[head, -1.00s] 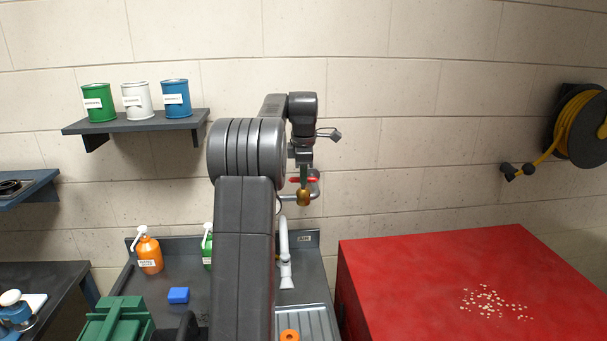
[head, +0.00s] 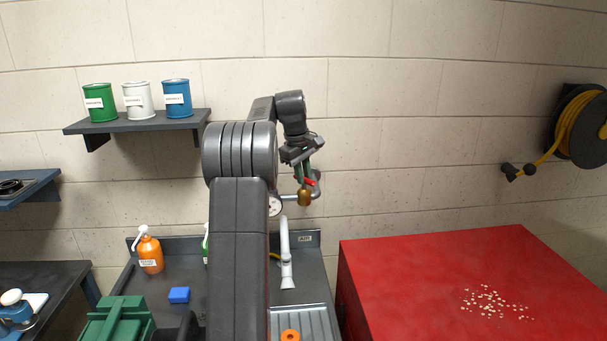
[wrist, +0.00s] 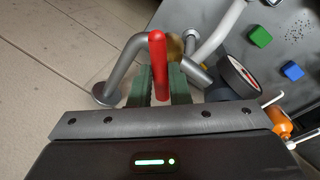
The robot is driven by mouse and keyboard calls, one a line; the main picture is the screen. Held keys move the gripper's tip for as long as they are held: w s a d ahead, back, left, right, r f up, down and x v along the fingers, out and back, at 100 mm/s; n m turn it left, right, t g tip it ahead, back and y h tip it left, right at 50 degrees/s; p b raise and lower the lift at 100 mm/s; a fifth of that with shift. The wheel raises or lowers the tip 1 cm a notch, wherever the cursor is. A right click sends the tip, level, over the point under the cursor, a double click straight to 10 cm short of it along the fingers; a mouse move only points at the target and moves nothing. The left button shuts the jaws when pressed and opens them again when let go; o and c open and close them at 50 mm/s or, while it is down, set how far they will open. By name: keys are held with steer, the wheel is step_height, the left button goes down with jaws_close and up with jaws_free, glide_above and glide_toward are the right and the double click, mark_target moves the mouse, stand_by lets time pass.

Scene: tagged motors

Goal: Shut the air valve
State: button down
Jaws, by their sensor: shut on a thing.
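The air valve has a brass body (head: 305,197) on a grey pipe (head: 317,188) at the wall, with a red lever (head: 310,182). In the head view the lever slants down to the right. In the wrist view the red lever (wrist: 157,55) stands upright in the picture, its free end past my fingers, and a bit of brass (wrist: 175,47) shows behind it. My gripper (head: 302,172) is at the lever. Its green fingers (wrist: 160,88) are on both sides of the lever and shut on it. The lever's base is partly hidden.
A gauge (head: 275,205) is left of the valve. A bench (head: 262,241) with an AIR label (head: 305,239), an orange pump bottle (head: 150,254) and a blue block (head: 179,295) is below. A red cabinet (head: 400,290) stands to the right. Bare wall surrounds the valve's right side.

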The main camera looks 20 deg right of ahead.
steer(key=m, duration=0.4)
steer(key=shift+w+g, duration=0.15)
steer(key=shift+g, duration=0.25)
steer(key=shift+m, duration=1.8)
steer(key=shift+g, duration=0.3)
steer(key=c, duration=1.4)
jaws_free()
steer(key=shift+o, duration=0.2)
step_height(320, 180, up, 7)
steer(key=a, duration=0.1)
steer(key=shift+w+a+r, duration=0.15)
steer(key=shift+w+a, duration=0.05)
steer(key=shift+a, duration=0.05)
